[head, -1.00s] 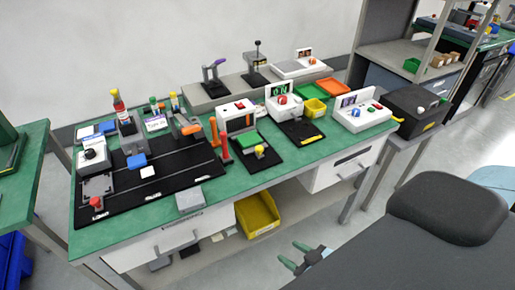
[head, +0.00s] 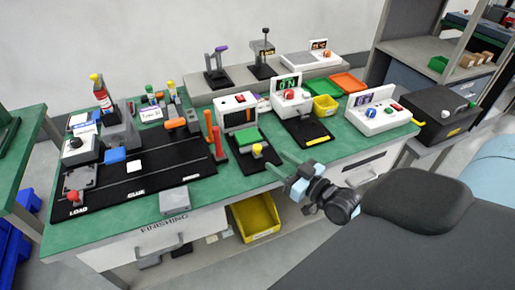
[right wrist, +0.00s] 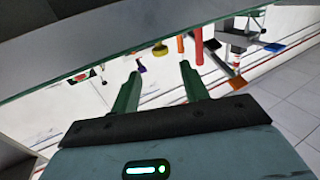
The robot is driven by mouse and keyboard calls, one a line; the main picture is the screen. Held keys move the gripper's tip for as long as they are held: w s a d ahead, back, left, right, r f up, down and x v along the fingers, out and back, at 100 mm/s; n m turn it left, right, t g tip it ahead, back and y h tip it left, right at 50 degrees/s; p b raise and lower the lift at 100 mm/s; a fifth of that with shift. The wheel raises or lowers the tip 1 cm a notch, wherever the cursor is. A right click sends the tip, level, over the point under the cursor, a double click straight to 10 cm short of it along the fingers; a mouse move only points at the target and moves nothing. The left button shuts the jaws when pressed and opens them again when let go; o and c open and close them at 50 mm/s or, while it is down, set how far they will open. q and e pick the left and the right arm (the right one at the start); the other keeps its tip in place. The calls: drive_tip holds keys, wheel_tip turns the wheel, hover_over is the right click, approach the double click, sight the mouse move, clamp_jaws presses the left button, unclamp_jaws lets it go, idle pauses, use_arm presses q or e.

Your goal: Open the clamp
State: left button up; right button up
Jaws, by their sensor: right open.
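My right gripper (head: 280,163) has green fingers and is open and empty at the table's front edge, right of the yellow-knobbed fixture. The right wrist view shows its two fingers (right wrist: 160,70) apart with nothing between them. Which device is the clamp is not certain. A stand with a purple handle (head: 221,49) is on the raised shelf at the back, its handle roughly level. An orange-handled device (head: 176,124) is on the black board at the left. Both are well away from the gripper. My left gripper is not in view.
The green table (head: 330,150) holds a yellow-knobbed fixture (head: 257,150), red and orange posts (head: 216,140), a red-button unit (head: 290,94) and a white control box (head: 375,115). A yellow bin (head: 255,217) is below.

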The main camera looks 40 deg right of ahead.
sight(260, 149)
drive_tip(key=shift+s, duration=0.1)
drive_tip(key=shift+a+r, duration=0.1)
drive_tip(key=shift+w+a, duration=0.2)
drive_tip(key=shift+w, duration=1.1)
drive_tip(key=shift+w+a, duration=0.15)
drive_tip(key=shift+w, duration=1.1)
drive_tip(key=shift+w+a, duration=0.2)
drive_tip(key=shift+w, duration=1.1)
clamp_jaws()
